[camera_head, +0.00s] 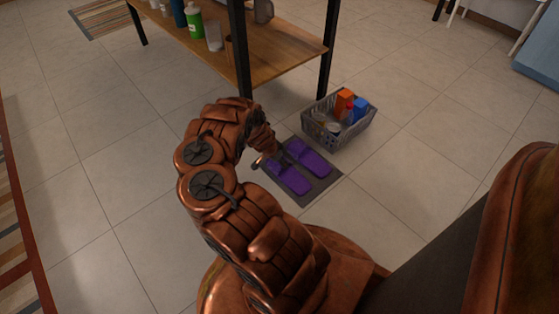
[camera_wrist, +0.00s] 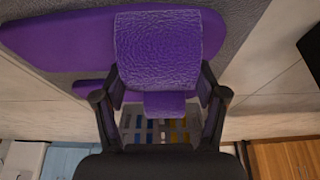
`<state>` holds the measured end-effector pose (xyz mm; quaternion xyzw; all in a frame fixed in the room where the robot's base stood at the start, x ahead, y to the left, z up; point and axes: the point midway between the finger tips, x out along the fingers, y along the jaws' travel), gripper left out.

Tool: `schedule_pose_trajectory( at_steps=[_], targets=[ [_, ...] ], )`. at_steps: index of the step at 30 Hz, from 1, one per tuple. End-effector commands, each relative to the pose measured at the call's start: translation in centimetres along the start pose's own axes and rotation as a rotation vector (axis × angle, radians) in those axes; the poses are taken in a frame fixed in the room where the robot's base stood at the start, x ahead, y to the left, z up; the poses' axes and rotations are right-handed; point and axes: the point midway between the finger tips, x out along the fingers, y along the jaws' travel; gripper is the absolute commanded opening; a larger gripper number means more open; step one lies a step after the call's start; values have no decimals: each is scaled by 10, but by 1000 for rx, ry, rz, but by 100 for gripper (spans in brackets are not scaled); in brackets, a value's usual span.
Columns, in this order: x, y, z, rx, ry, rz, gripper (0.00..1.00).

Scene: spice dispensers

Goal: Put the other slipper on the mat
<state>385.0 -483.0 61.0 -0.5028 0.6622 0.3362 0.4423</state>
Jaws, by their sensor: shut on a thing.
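Two purple slippers lie side by side over a dark grey mat (camera_head: 318,189) on the tiled floor. The near-left slipper (camera_head: 289,179) has my gripper (camera_head: 269,158) at its far-left end. The other slipper (camera_head: 311,158) lies to its right, apart from my gripper. In the wrist view, my gripper (camera_wrist: 160,82) has its two black fingers on either side of a textured purple part of the held slipper (camera_wrist: 158,40), shut on it. The mat also shows there as grey behind the purple. I cannot tell whether the held slipper touches the mat.
A grey basket (camera_head: 337,136) with orange and blue items stands just beyond the mat. A wooden shelf (camera_head: 285,57) with black legs and bottles on it stands behind. A striped rug (camera_head: 14,230) lies at the left edge. The floor left of my arm is clear.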

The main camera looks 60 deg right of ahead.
Motion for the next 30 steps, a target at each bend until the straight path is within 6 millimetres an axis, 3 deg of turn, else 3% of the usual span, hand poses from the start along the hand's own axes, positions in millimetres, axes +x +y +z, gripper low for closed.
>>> schedule_pose_trajectory(
  at_steps=[8, 20, 30],
  targets=[
    [0, 0, 0, 0, 0, 0, 97],
    [-3, 0, -1, -1, 0, 0, 97],
    [-39, 0, -1, -2, -1, 1, 97]
  ],
)
